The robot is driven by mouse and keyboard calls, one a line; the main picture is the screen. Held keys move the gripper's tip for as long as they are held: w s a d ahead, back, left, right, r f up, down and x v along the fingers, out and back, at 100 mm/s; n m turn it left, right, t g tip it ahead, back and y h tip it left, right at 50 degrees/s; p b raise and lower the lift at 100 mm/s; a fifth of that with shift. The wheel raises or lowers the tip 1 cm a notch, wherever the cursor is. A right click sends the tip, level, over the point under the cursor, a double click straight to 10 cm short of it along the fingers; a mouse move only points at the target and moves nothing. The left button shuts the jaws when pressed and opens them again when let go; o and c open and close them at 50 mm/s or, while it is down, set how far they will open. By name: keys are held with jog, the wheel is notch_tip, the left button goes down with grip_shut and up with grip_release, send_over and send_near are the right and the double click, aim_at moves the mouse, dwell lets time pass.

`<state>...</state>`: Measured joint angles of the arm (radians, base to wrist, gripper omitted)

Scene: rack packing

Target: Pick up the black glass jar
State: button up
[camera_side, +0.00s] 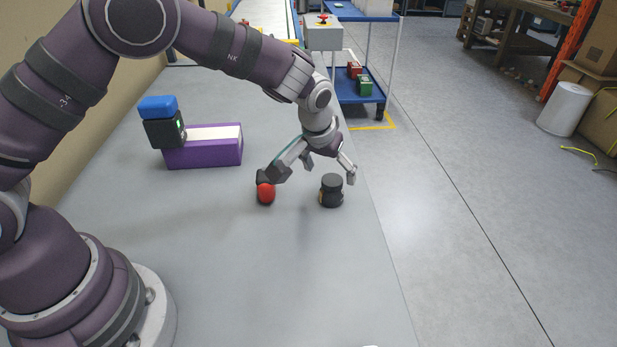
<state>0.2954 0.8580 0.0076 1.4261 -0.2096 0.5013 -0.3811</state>
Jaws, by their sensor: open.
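The black glass jar (331,192) stands upright on the grey table, near its right edge. It is short and round with a black lid, and a bit of yellow shows on its left side. My gripper (322,172) is open, its fingers spread wide, above and slightly behind the jar. One finger reaches down to the left and another to the right. I see nothing held between the fingers, and the jar appears apart from them.
A red round object (266,193) with a dark part sits left of the jar, close to the left finger. A purple box (203,147) stands further left, with a black and blue item (164,122) at its left end. The front of the table (270,280) is clear.

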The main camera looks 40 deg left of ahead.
aim_at(332, 180)
jog(key=x, duration=0.3)
jog(key=shift+w+f, duration=0.15)
jog(key=shift+f, duration=0.15)
grip_shut()
